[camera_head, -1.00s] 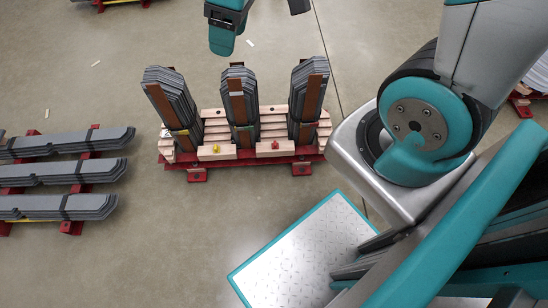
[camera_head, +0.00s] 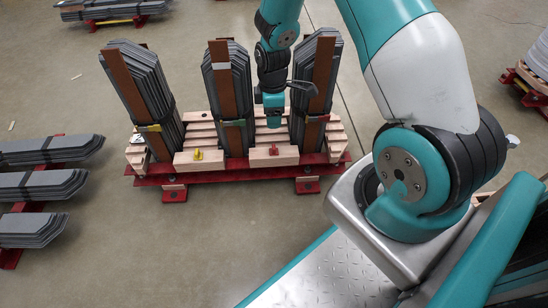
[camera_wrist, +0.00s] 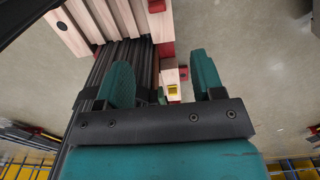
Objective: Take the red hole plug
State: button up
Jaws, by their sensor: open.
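The red hole plug (camera_head: 273,149) is small and stands on the front wooden block between the middle and right stacks in the head view. My gripper (camera_head: 272,118) hangs above and behind it in that view, apart from it, beside the right stack. In the wrist view my gripper (camera_wrist: 165,82) shows two teal fingers spread apart with nothing clamped between them. A small yellow patch (camera_wrist: 173,90) shows between the fingers beside pale wood. I cannot clearly make out the red plug in the wrist view.
Tall grey stacks, left (camera_head: 145,95), middle (camera_head: 228,90) and right (camera_head: 318,80), stand on a red-framed rack (camera_head: 230,175) close to my gripper. A yellow plug (camera_head: 198,154) stands on the left front block. Flat grey stacks (camera_head: 40,185) lie at left. Floor in front is clear.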

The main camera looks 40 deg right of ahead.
jog(key=b, duration=0.6)
send_over(272, 148)
jog(key=f, duration=1)
jog(key=shift+s+f, duration=0.15)
jog(key=shift+s, duration=0.05)
jog(key=f+b, duration=0.4)
jog(key=f, duration=0.1)
jog(key=shift+w+f, duration=0.15)
jog(key=shift+w, duration=0.1)
jog(key=shift+c, duration=0.3)
jog(key=c, duration=0.9)
